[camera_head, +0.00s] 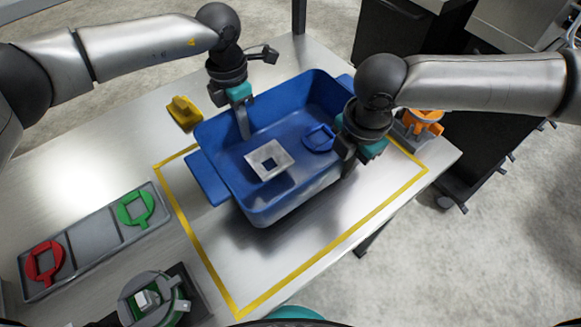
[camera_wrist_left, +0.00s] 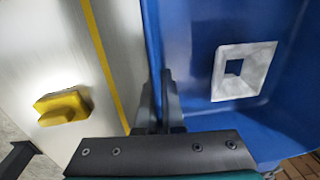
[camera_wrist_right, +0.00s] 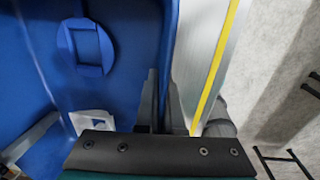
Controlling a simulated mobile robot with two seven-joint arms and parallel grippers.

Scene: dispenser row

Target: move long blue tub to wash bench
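The long blue tub (camera_head: 290,205) is over the yellow-outlined area of the metal table (camera_head: 90,175), with a dark shadow under its near side. I cannot tell if it is slightly raised. A pale square plate with a square hole (camera_head: 270,160) and a blue round part (camera_head: 319,138) lie inside it. My left gripper (camera_head: 243,122) is shut on the tub's far-left wall; its fingers straddle the rim in the left wrist view (camera_wrist_left: 163,95). My right gripper (camera_head: 346,155) is shut on the opposite wall, with fingers at the rim in the right wrist view (camera_wrist_right: 161,95).
A yellow block (camera_head: 185,112) is left of the tub. A grey tray (camera_head: 92,238) with red (camera_head: 45,262) and green (camera_head: 136,208) parts lies at left. A green-and-grey device (camera_head: 153,298) stands at front; an orange part (camera_head: 422,121) is at right. Dark cabinets stand beyond.

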